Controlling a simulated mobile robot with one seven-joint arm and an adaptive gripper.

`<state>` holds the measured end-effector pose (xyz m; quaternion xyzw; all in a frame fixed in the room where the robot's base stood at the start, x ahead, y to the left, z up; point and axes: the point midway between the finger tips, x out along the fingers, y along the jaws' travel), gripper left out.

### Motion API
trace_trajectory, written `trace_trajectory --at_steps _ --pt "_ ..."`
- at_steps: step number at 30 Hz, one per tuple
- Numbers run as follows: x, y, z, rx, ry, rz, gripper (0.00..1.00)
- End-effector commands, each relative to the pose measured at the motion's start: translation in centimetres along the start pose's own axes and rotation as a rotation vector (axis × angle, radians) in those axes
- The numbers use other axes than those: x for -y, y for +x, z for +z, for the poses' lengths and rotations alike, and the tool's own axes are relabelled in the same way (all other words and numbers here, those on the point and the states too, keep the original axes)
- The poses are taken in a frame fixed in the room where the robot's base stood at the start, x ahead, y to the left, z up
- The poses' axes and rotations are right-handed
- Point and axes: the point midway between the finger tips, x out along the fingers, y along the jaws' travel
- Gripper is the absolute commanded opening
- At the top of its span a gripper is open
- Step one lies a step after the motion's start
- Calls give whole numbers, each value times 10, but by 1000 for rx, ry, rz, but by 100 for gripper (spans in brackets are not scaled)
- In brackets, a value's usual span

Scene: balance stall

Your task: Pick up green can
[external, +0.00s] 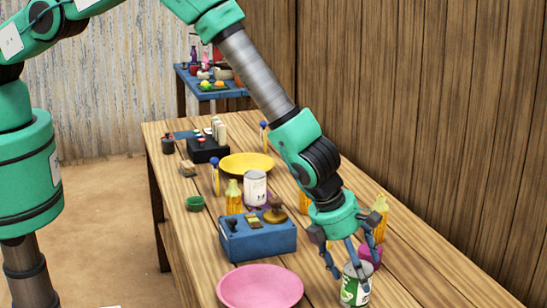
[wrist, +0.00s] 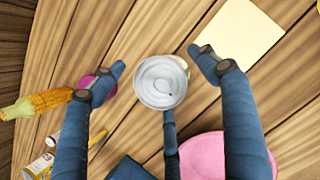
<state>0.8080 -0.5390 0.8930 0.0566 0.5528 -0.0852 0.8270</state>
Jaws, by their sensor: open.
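The green can (external: 355,285) stands upright on the wooden table near the front right in the external view. It has a green and white label and a grey metal top. In the wrist view its round top (wrist: 161,82) shows from above, between the fingers. My gripper (external: 348,268) is right over the can with its fingers spread around the upper part of it. In the wrist view my gripper (wrist: 160,75) is open, with a finger on each side and a third below the can. I cannot tell whether the third finger touches it.
A pink plate (external: 260,288) lies left of the can. A blue box (external: 257,238) stands behind the plate. A pale square sheet (wrist: 238,32) lies near the can.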

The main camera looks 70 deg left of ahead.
Motion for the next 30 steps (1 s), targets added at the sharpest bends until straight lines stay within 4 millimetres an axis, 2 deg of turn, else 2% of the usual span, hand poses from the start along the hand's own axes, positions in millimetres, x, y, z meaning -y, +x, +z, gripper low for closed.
trace_trajectory --at_steps 21,30 --pt "0 5 0 0 0 0 74" --pt "0 5 0 0 0 0 17"
